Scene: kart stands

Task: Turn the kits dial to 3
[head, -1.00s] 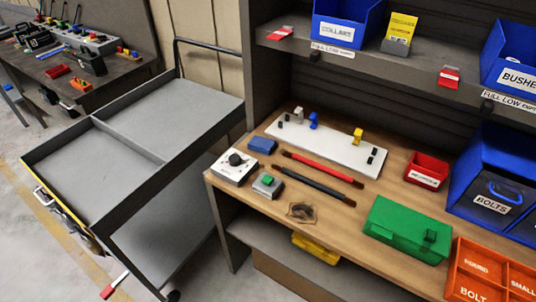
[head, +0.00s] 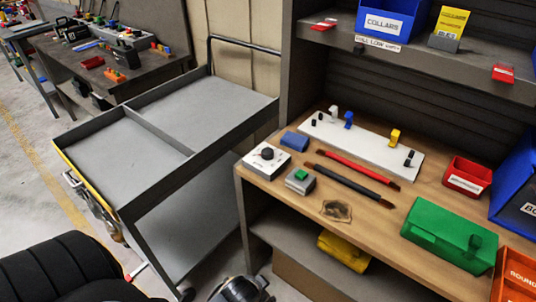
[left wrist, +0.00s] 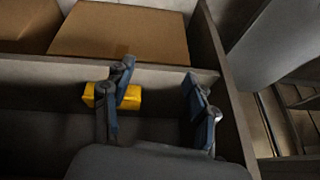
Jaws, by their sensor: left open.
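The dial is a black round knob (head: 267,153) on a white box (head: 260,165) at the left front corner of the wooden workbench in the head view. Its markings are too small to read. My left gripper is open and empty in the left wrist view (left wrist: 160,85), its two fingers apart in front of the bench's lower shelf. In the head view only a dark part of my left arm shows at the bottom edge, below and in front of the bench, well apart from the dial. My right gripper is not in view.
A small grey box with a green button (head: 300,178) and a blue block (head: 294,140) flank the dial. Red and black rods (head: 355,182) lie to the right. A grey cart (head: 150,135) stands close on the left. A yellow bin (head: 343,250) sits on the lower shelf.

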